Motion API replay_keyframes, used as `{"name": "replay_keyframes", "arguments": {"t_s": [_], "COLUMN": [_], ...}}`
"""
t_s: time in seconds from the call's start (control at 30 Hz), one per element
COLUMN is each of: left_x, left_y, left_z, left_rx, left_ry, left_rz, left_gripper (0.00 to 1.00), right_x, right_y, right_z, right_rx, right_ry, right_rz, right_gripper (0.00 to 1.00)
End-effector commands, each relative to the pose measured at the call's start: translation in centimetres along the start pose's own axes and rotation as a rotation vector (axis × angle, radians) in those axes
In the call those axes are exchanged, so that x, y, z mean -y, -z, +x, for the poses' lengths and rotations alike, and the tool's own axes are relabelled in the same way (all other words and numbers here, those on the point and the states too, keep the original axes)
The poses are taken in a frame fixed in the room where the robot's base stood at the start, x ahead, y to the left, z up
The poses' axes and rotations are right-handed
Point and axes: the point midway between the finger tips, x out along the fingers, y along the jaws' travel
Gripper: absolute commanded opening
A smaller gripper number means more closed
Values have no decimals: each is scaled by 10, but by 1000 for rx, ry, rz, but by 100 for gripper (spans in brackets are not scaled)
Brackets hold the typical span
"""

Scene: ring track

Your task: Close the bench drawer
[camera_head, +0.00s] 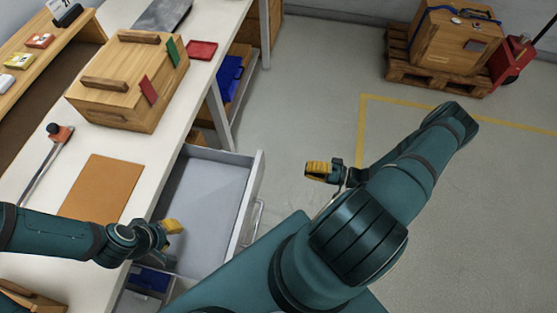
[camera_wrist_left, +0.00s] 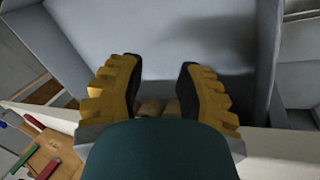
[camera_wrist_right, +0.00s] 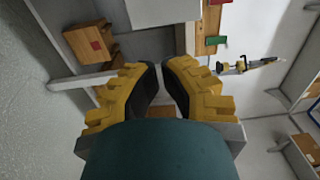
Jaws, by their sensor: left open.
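The bench drawer (camera_head: 246,208) is light grey and stands pulled out from the white workbench (camera_head: 90,165). Its inside looks empty, and its bar handle (camera_head: 256,224) is on the outer right face. My left gripper (camera_head: 172,228) is open and empty, over the drawer's near side by the bench edge. In the left wrist view my left gripper (camera_wrist_left: 160,80) has its fingers spread over the grey drawer. My right gripper (camera_head: 322,172) is to the right of the drawer front, apart from it. In the right wrist view my right gripper (camera_wrist_right: 160,75) has fingertips close together with nothing visible between them.
The bench carries a wooden box (camera_head: 125,100), a brown mat (camera_head: 100,188) and a red tray (camera_head: 202,50). Below is a blue bin (camera_head: 229,78). A crate (camera_head: 450,45) sits on a pallet at the back right. Floor right of the drawer is clear.

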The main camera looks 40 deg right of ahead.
Motion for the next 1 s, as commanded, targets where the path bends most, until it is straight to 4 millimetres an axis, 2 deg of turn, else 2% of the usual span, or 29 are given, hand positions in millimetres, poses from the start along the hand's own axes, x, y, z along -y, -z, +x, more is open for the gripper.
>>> {"name": "replay_keyframes", "arguments": {"t_s": [0.17, 0.6, 0.8, 1.0], "left_x": [0, 0, 0, 0], "left_y": [0, 1, 1, 1], "left_z": [-1, -1, -1, -1], "left_rx": [-1, -2, -2, -1], "left_ry": [0, 0, 0, 0], "left_rz": [0, -1, -1, 0], "left_gripper": [35, 35, 35, 35], "right_x": [1, 0, 0, 0], "right_y": [-1, -2, -2, -2], "right_z": [26, 109, 131, 137], "right_rx": [7, 8, 7, 5], "right_ry": [2, 0, -1, -2], "right_rz": [3, 4, 3, 4], "right_gripper": [0, 0, 0, 0]}}
